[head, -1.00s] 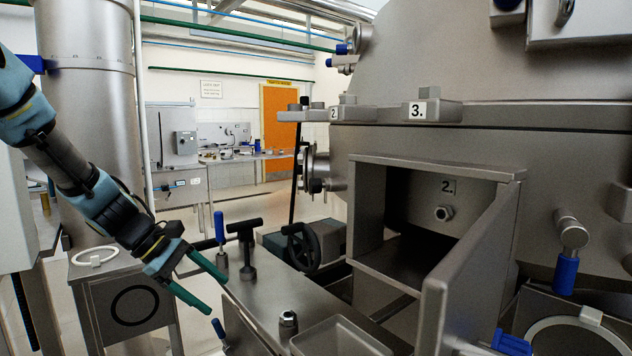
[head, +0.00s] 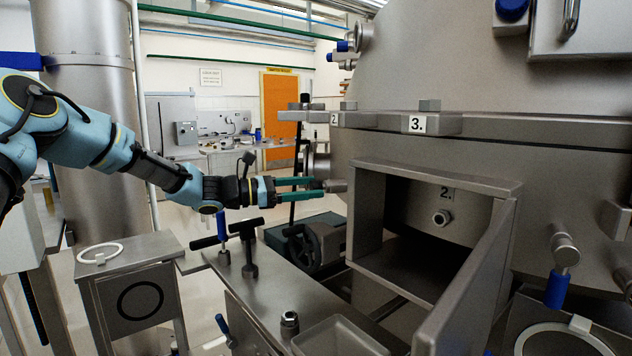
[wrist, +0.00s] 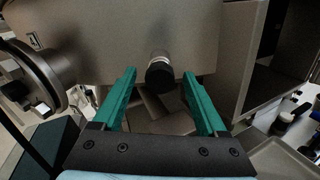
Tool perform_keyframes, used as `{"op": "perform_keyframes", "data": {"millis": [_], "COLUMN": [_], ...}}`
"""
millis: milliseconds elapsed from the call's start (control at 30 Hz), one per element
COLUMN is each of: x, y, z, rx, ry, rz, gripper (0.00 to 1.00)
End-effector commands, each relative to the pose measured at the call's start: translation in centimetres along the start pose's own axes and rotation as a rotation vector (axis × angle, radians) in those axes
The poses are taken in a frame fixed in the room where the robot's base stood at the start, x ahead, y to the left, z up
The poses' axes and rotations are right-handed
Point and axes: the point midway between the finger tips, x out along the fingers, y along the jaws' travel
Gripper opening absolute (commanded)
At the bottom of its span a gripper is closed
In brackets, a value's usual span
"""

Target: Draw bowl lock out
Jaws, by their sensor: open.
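A short round grey pin (head: 336,186), which looks like the bowl lock, sticks out from the side of the large steel housing. In the wrist view the pin (wrist: 161,74) points toward me with a dark end, between the fingertips in the picture. My gripper (head: 317,187) is open, its two green fingers reaching right to the pin. The fingers (wrist: 160,80) show clear gaps on both sides of the pin. I cannot tell how far it is between them. The pin's inner part is hidden in the housing.
An open steel box with its door (head: 470,270) swung out stands right of the pin. A handwheel (head: 305,246) sits below my gripper. T-handled tools (head: 247,245) stand on the steel bench (head: 265,290). A round flange (wrist: 45,75) is at left in the wrist view.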

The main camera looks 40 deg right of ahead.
Motion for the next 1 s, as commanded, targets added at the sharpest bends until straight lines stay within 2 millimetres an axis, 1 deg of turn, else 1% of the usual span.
{"op": "perform_keyframes", "data": {"millis": [33, 67, 200, 533, 1000], "x": [0.7, 1.1, 2.0, 2.2, 2.2], "y": [0.0, 0.0, 0.0, 0.0, 0.0], "z": [0.2, 0.1, 0.0, -0.1, -0.1], "rx": [-0.002, -0.002, -0.001, 0.0, 0.0], "ry": [0.0, 0.0, 0.0, 0.002, 0.002], "rz": [-0.001, -0.001, 0.0, 0.001, 0.0], "gripper": [0.75, 0.75, 0.75, 0.74, 0.21]}}
